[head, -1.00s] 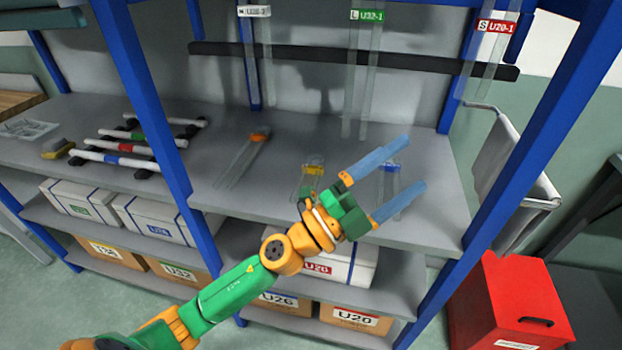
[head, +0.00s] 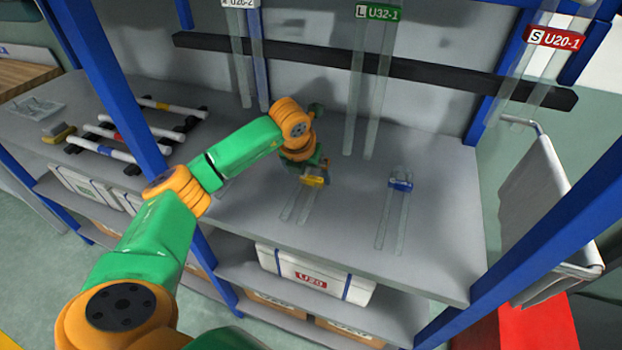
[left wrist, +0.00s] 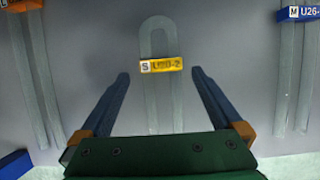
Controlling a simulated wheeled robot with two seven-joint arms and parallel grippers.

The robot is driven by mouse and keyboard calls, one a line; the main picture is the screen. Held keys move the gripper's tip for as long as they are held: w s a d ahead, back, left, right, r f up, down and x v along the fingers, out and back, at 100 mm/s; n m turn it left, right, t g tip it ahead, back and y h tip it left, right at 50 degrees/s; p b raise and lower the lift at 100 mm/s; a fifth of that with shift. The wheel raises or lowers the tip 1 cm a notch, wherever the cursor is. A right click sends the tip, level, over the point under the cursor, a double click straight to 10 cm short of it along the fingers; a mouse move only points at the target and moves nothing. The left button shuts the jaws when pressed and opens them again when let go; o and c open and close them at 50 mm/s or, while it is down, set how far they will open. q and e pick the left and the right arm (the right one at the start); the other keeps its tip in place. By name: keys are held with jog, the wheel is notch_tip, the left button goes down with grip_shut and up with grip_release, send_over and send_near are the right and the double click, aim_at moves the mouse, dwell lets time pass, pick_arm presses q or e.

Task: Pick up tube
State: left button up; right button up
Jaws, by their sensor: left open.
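A clear U-shaped tube with a yellow label (head: 313,181) lies on the middle shelf. In the left wrist view its yellow label (left wrist: 161,65) reads S U20-2, and its curved end points up the picture. My left gripper (left wrist: 160,74) is open and empty, with its two blue fingers on either side of this tube, apart from it. In the head view my left gripper (head: 303,168) is above the tube's label end, and its fingers are hidden. A blue-label tube (head: 400,185) lies to the right. The orange-label tube (left wrist: 22,5) is mostly hidden by my arm in the head view.
Tubes hang at the black rail (head: 340,62), under a green U32-1 label (head: 378,13) and a red U20-1 label (head: 554,39). A blue post (head: 530,180) bounds the right. White-and-black racks (head: 137,130) stand left. The shelf (head: 440,250) is clear around the blue-label tube.

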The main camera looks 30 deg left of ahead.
aim_at(311, 178)
pick_arm(q)
jog(key=x, duration=0.2)
jog(key=shift+w+f, duration=0.15)
jog(key=shift+f, duration=0.1)
jog(key=shift+w+f, duration=0.25)
jog(key=shift+w, duration=0.1)
jog(key=shift+s+r, duration=0.2)
jog(key=shift+s, duration=0.05)
jog(key=c, duration=1.3)
jog(key=shift+w+f, duration=0.1)
jog(key=shift+w, duration=0.05)
pick_arm(e)
jog(key=shift+w+a+r, duration=0.15)
jog(key=shift+w+r, duration=0.1)
jog(key=shift+f, duration=0.1)
